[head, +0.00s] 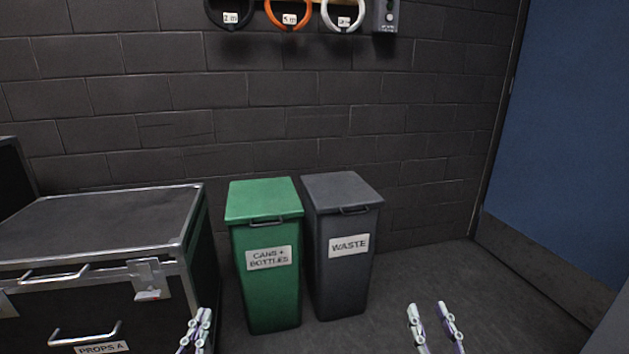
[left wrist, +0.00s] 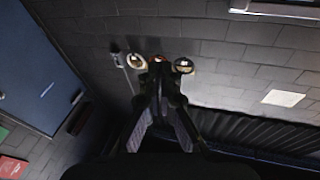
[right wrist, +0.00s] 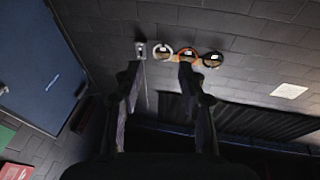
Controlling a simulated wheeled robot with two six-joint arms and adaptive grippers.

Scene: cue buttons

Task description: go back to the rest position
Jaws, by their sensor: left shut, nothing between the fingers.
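My left gripper (head: 202,316) shows at the bottom edge of the head view, in front of the green bin and the flight case. Its fingers are together and hold nothing; in the left wrist view the fingertips (left wrist: 159,66) also meet. My right gripper (head: 428,310) is at the bottom of the head view, right of the grey bin, over the floor. Its fingers stand apart with nothing between them; the right wrist view also shows the gap (right wrist: 158,72). No cue buttons are in view.
A green bin (head: 265,285) and a grey waste bin (head: 342,275) stand against the dark block wall. A black flight case (head: 110,215) is at left. Coiled cables (head: 288,20) hang above. A blue door (head: 570,140) is at right. The floor (head: 480,285) at right is clear.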

